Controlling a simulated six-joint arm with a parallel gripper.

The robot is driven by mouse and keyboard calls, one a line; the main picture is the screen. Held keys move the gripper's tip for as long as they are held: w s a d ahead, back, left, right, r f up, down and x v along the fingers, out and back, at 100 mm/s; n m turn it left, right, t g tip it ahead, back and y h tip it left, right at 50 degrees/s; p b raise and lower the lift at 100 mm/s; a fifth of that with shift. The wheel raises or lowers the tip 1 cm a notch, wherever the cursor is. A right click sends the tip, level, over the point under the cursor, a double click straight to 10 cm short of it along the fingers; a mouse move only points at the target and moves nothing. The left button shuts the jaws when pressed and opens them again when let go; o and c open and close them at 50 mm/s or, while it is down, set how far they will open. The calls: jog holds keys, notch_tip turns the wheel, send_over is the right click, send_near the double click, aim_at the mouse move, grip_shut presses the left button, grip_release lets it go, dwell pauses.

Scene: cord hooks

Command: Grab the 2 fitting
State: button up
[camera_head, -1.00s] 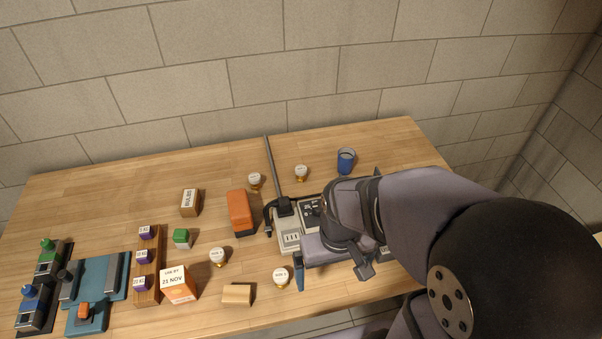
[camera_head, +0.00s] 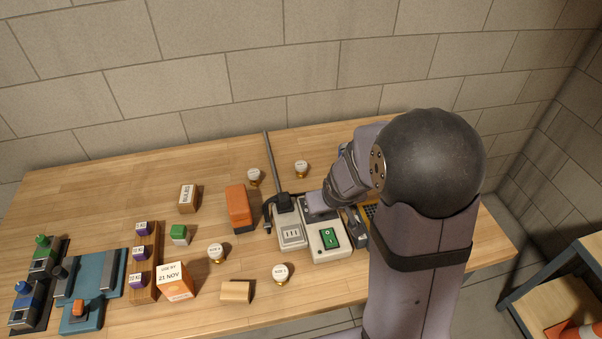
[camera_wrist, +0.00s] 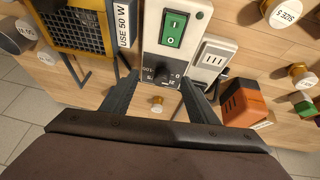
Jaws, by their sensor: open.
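Several fittings with round white labelled tops and brass bases stand on the bench. In the head view two are at the back, a back-left fitting (camera_head: 254,176) and a back-right fitting (camera_head: 301,168); a front-left fitting (camera_head: 217,252) and a front fitting (camera_head: 281,272) stand nearer. My gripper (camera_wrist: 158,82) is open and empty in the wrist view. A small brass-based fitting (camera_wrist: 157,101) appears between its fingers, apart from them and lower down. In the head view my arm mostly hides the gripper.
A grey-white device with a green switch (camera_head: 330,238) lies below my arm. A socket block (camera_head: 290,233) with a pole and an orange block (camera_head: 239,209) stand to its left. A yellow grille lamp (camera_wrist: 77,29) is close to my fingers. The bench's back strip has free room.

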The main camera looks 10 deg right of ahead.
aim_at(302, 167)
jog(key=w+f+t, duration=0.1)
jog(key=w, duration=0.2)
jog(key=w+d+f+t, duration=0.1)
jog(key=w, duration=0.1)
jog(key=w+f+b, duration=0.1)
jog(key=w, duration=0.2)
jog(key=shift+w+d+f+n+t+y, duration=0.2)
jog(key=shift+w+n+t+y, duration=0.1)
jog(key=shift+w+t, duration=0.1)
jog(key=w+t, duration=0.1)
jog(key=w, duration=0.1)
jog(key=w+f+t+y+b, duration=0.1)
jog(key=w, duration=0.2)
jog(key=w+f+n+t+y, duration=0.1)
jog(key=w, duration=0.1)
jog(key=shift+w+a+f+t+b, duration=0.2)
jog(key=shift+w+f+t+b, duration=0.05)
jog(key=shift+t+b, duration=0.15)
jog(key=shift+w+a+t+y, duration=0.2)
jog(key=shift+w+t+y, duration=0.1)
jog(key=shift+w, duration=0.1)
jog(key=shift+p+x, duration=0.4)
jog(key=shift+x, duration=0.65)
jog(key=shift+w, duration=0.15)
jog(key=shift+w+a+f+p, duration=0.2)
jog(key=shift+w+f+p, duration=0.05)
jog(key=shift+w+p, duration=0.45)
jog(key=shift+p+x, duration=0.65)
jog(key=shift+x, duration=1.05)
jog(key=shift+f, duration=0.1)
